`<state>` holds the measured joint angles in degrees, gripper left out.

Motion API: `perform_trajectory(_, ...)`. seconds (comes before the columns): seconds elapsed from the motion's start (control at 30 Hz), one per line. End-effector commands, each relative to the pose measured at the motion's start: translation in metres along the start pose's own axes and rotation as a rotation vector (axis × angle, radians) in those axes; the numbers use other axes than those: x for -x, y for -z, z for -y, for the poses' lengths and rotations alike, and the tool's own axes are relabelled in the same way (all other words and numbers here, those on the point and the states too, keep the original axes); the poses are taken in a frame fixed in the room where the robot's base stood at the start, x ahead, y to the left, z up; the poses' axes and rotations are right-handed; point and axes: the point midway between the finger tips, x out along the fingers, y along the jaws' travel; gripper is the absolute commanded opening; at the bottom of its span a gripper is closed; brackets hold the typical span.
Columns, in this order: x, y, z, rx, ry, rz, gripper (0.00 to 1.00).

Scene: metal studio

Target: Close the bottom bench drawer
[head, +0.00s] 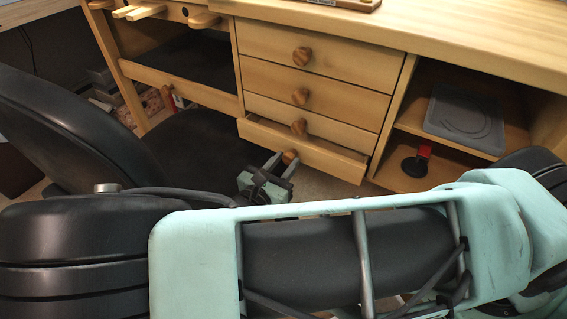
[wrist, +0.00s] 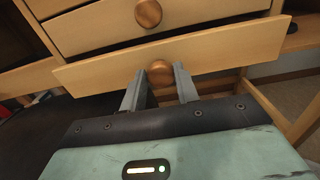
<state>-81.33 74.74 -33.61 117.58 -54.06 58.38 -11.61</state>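The wooden bench has a column of drawers with round knobs. The bottom drawer (head: 325,158) is pulled out a little, and its front stands forward of the drawers above, which look shut. In the wrist view the bottom drawer front (wrist: 215,57) crosses the picture, with its copper-brown knob (wrist: 160,72) in the middle. My gripper (head: 279,163) is at this knob. In the wrist view the two grey fingers (wrist: 160,84) stand apart, one on each side of the knob, with gaps visible, so it seems not to be gripped.
A black chair (head: 70,125) stands at the left, close to my arm. Open shelves at the right hold a grey tray (head: 465,118) and a red-and-black object (head: 417,161). The bench top (head: 430,35) lies above the drawers.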

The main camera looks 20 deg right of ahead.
Motion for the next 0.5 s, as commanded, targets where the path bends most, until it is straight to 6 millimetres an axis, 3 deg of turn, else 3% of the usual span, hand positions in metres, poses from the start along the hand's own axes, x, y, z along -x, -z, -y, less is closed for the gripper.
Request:
perform_trajectory(0.07, 0.000, 0.000, 0.000, 0.000, 0.000, 0.000, 0.00)
perform_trajectory(0.23, -0.005, -0.001, 0.000, 0.000, 0.002, 0.001, 0.00)
perform_trajectory(0.5, -0.044, -0.002, 0.000, 0.002, 0.001, 0.000, 0.00)
